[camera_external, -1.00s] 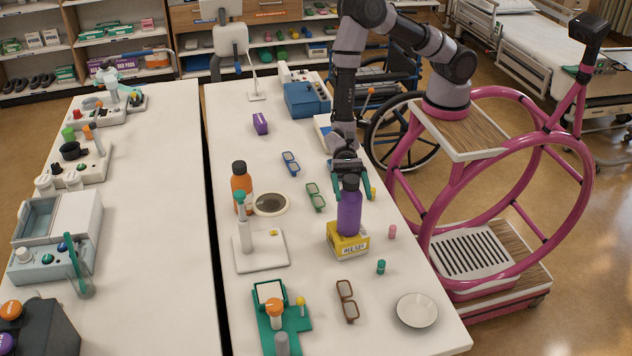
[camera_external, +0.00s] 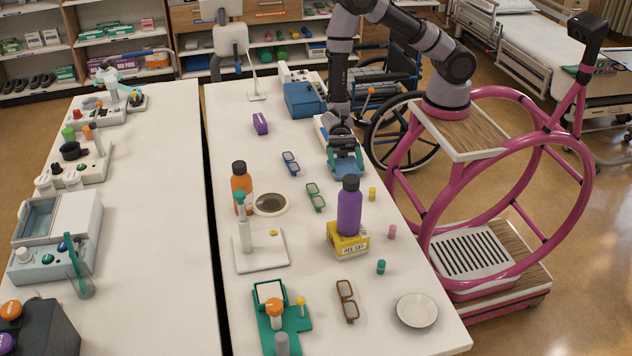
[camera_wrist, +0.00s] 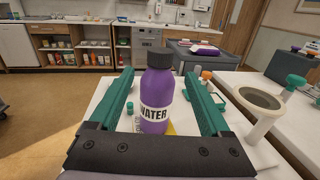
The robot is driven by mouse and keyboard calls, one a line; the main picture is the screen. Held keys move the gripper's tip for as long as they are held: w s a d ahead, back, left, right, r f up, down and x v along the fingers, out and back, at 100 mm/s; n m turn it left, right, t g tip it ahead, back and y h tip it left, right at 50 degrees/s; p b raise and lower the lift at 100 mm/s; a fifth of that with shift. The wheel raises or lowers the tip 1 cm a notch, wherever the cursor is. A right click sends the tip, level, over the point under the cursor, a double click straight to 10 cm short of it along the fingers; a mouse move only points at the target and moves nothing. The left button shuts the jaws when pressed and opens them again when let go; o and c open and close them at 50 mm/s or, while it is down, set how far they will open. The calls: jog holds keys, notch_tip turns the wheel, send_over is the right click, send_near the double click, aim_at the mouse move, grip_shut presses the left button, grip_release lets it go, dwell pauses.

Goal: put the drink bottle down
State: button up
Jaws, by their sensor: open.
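The purple drink bottle (camera_external: 349,208) with a dark cap stands upright on top of a small yellow box (camera_external: 346,240) on the table. In the wrist view the bottle (camera_wrist: 156,92) shows its "WATER" label. My gripper (camera_external: 345,168) is open and empty, behind the bottle and apart from it. In the wrist view its two green fingers (camera_wrist: 160,100) spread to either side, with the bottle seen between and beyond them. The yellow box is mostly hidden behind the bottle there.
An orange bottle (camera_external: 241,188), a round dish (camera_external: 271,204) and a white stand (camera_external: 262,252) are to the left. Glasses (camera_external: 347,300), a white bowl (camera_external: 416,310) and small coloured pegs (camera_external: 381,267) lie around the box. The table's right edge is close.

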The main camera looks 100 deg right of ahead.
jog(key=shift+d, duration=0.2)
jog(key=s+d+r+n+g+h, duration=0.2)
jog(key=s+d+r+n+h, duration=0.1)
jog(key=s+r+n, duration=0.3)
jog(key=s+d+r+n+g+h, duration=0.3)
jog(key=s+r+n, duration=0.1)
jog(key=r, duration=0.4)
jog(key=s+d+r+n+t+h, duration=0.3)
jog(key=s+d+r+t+h, duration=0.1)
jog(key=d, duration=0.6)
jog(key=s+d+r+n+t+h, duration=0.2)
jog(key=s+d+r+t+h, duration=0.3)
jog(key=s+d+r, duration=0.3)
jog(key=d+r, duration=0.1)
jog(key=d, duration=0.2)
jog(key=shift+s+n+h, duration=0.35)
jog(key=shift+n+h, duration=0.05)
jog(key=shift+r, duration=0.1)
dwell(3.8)
